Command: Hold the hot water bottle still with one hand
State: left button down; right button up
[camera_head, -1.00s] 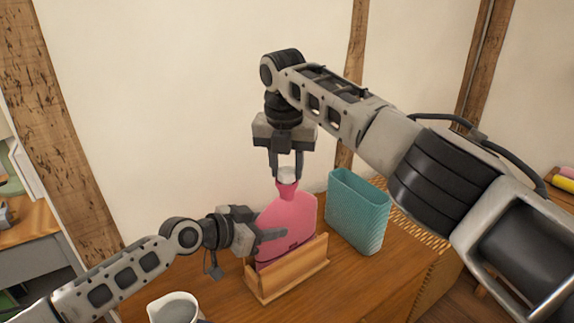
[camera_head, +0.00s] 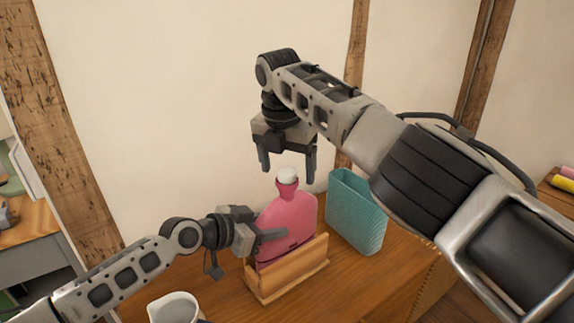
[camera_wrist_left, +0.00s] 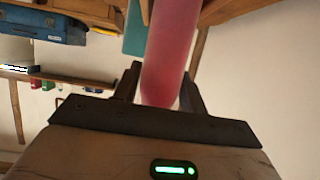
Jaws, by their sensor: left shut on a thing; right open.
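The pink hot water bottle (camera_head: 287,222) stands upright in a wooden holder (camera_head: 290,280) on the table. Its white cap (camera_head: 287,175) sits on top of the neck. My left gripper (camera_head: 272,236) is shut on the bottle's side, from the left. In the left wrist view the bottle (camera_wrist_left: 172,50) runs between the two fingers (camera_wrist_left: 160,88). My right gripper (camera_head: 287,163) is above the bottle, pointing down, open, with its fingers apart on either side of the cap and slightly above it. The bottle's far side is hidden.
A teal ribbed container (camera_head: 356,212) stands right of the bottle. A white jug (camera_head: 174,308) is at the front left of the table. The wall is close behind. Bare wooden tabletop (camera_head: 345,285) shows at the right front.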

jog(key=r, duration=0.6)
jog(key=shift+s+a+r, duration=0.15)
jog(key=shift+s+a, duration=0.05)
jog(key=shift+s, duration=0.2)
jog(key=shift+s+r, duration=0.2)
jog(key=shift+r, duration=0.35)
pick_arm(q)
jog(key=c, duration=0.7)
grip_release()
